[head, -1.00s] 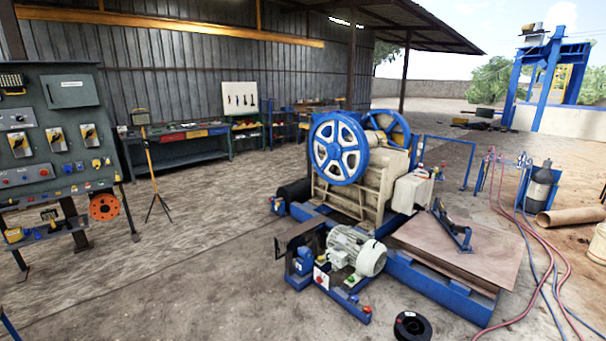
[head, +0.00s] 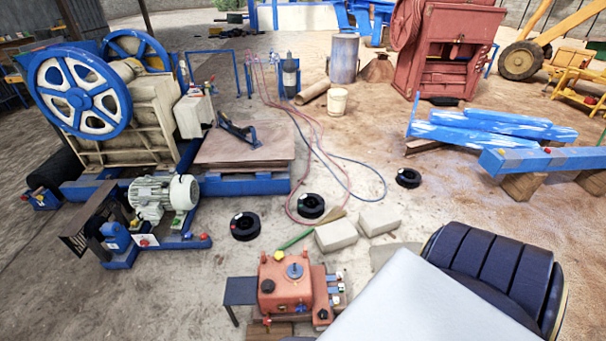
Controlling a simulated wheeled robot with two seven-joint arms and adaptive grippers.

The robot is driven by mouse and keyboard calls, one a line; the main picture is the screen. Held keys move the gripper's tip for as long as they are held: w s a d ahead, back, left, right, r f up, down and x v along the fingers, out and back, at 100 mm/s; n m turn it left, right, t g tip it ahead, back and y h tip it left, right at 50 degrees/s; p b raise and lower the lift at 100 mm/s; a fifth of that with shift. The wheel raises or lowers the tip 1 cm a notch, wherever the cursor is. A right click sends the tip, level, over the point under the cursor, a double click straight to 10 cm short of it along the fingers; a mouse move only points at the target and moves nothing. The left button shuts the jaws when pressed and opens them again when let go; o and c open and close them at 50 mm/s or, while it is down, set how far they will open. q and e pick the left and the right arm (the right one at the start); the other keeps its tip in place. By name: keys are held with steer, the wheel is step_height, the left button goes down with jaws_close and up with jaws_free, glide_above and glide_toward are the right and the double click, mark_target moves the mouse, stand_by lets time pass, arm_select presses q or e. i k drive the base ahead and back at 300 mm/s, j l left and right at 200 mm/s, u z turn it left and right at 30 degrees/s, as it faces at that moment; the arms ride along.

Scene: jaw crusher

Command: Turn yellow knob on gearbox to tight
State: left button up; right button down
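An orange-red box that looks like the gearbox (head: 284,286) stands low at the bottom centre of the head view. Its top carries a grey round fitting (head: 295,270), a black cap (head: 268,286) and small red parts. Small grey fittings (head: 335,283) line its right side. Neither of my grippers is in view.
The jaw crusher (head: 125,115) with blue wheels stands at left, its grey motor (head: 163,197) in front. Black rings (head: 245,226), hoses and pale blocks (head: 336,235) lie on the ground beyond the box. A white panel and dark ribbed shape fill the bottom right.

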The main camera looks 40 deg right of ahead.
mark_target(278, 255)
steer(key=z, duration=1.25)
